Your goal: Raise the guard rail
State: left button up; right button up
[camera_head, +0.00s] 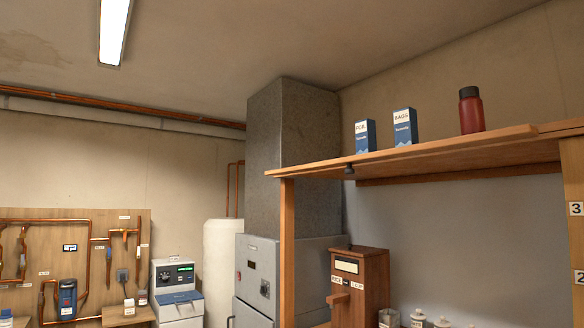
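A wooden shelf (440,154) runs across the upper right, seen from below. I cannot pick out a guard rail with certainty. A wooden strip (460,167) lies under the shelf, and a small dark knob (349,170) hangs below its front edge. A blue and white FOIL box (365,136), a blue and white BAGS box (405,127) and a red bottle with a dark cap (471,112) stand upright on the shelf. Neither of my grippers is in view.
A wooden post (287,250) carries the shelf's left end; a numbered wooden panel (573,215) stands at right. A wooden box (361,285) and several white containers (417,318) are below. Grey cabinets (258,275) and a pipe board (100,228) are at left.

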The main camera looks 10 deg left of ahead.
aim_at(527, 131)
jog(key=i+l+u, duration=0.15)
jog(key=u, duration=0.25)
jog(key=i+l+u, duration=0.15)
jog(key=l+u, duration=0.2)
